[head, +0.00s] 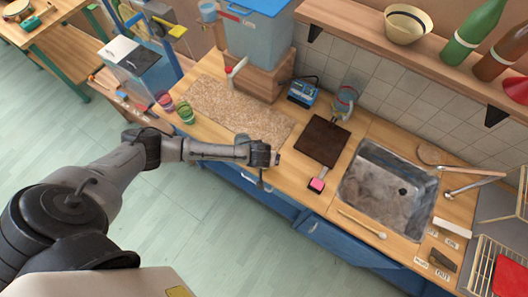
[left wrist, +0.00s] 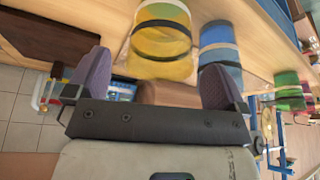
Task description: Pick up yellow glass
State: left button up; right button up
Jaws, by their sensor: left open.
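The yellow glass (left wrist: 165,45), with a dark band around it, shows at the top middle of the left wrist view. It lies ahead of my left gripper (left wrist: 155,65), between the lines of its two purple fingers. The fingers are spread apart with nothing held. A blue glass (left wrist: 220,48) with a dark band stands beside the yellow one, just beyond the right-hand finger. In the head view my left gripper (head: 264,166) is at the counter's front edge. I cannot make out the yellow glass there; the arm probably covers it. My right gripper is not in view.
Red (head: 164,101) and green (head: 185,111) glasses stand at the counter's left front. A dark board (head: 322,140), a pink-ended tool (head: 317,184) and a sink (head: 388,190) lie to the right. A speckled mat (head: 235,108) lies behind the arm.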

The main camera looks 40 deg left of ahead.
pick_arm(q)
jog(key=shift+x, duration=1.4)
jog(key=shift+c, duration=0.2)
jog(key=c, duration=1.1)
jog(key=shift+r, duration=0.15)
